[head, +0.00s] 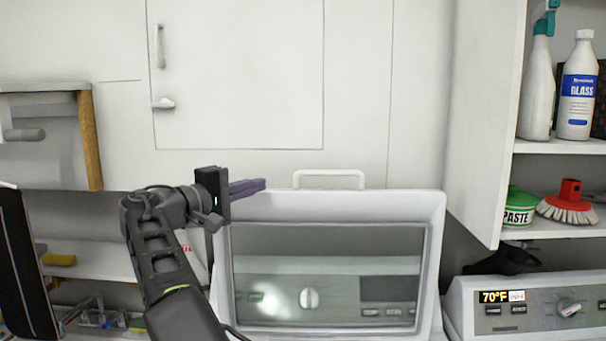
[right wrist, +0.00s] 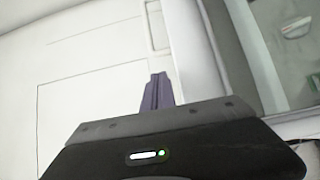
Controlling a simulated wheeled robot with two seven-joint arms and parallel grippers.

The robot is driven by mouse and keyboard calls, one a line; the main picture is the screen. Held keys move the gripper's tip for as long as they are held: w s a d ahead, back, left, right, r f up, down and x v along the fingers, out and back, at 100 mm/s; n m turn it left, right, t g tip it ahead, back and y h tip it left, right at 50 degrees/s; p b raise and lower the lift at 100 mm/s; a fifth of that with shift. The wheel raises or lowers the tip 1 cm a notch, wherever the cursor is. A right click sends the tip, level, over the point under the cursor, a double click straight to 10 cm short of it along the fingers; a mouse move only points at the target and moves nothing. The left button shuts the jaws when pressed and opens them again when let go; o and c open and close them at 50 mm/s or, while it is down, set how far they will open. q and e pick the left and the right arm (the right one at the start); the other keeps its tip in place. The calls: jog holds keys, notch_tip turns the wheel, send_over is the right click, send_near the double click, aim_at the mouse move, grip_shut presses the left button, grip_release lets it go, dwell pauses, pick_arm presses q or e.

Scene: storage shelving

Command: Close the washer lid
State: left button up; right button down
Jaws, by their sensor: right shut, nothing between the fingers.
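The washer lid (head: 325,262) stands raised in the middle of the head view, a white frame around a glass window, with a white handle (head: 328,174) on its top edge. My right gripper (head: 262,184) is shut and empty, its purple fingers at the lid's top left corner, left of the handle. In the right wrist view the fingers (right wrist: 158,82) point along the lid's white edge (right wrist: 195,60), with the glass window (right wrist: 285,40) to the right. I cannot tell whether they touch the lid. My left gripper is not in view.
A control panel (head: 530,307) with a knob is at the lower right. An open shelf above it holds bottles (head: 577,90), a green paste tub (head: 518,207) and a red brush (head: 570,205). White cabinet doors (head: 240,75) are behind the lid. A wooden post (head: 90,140) is at left.

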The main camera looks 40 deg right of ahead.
aim_at(281, 190)
jog(key=d+p, duration=0.1)
jog(key=d, duration=0.1)
jog(key=w+d+p, duration=0.1)
jog(key=d, duration=0.2)
jog(key=d+p, duration=0.1)
jog(key=d, duration=0.2)
jog(key=shift+w+d+r, duration=0.1)
jog(key=shift+w+r, duration=0.05)
jog(key=shift+w, duration=0.1)
jog(key=shift+w+d+p, duration=0.1)
jog(key=shift+d+p, duration=0.2)
jog(key=shift+d, duration=0.2)
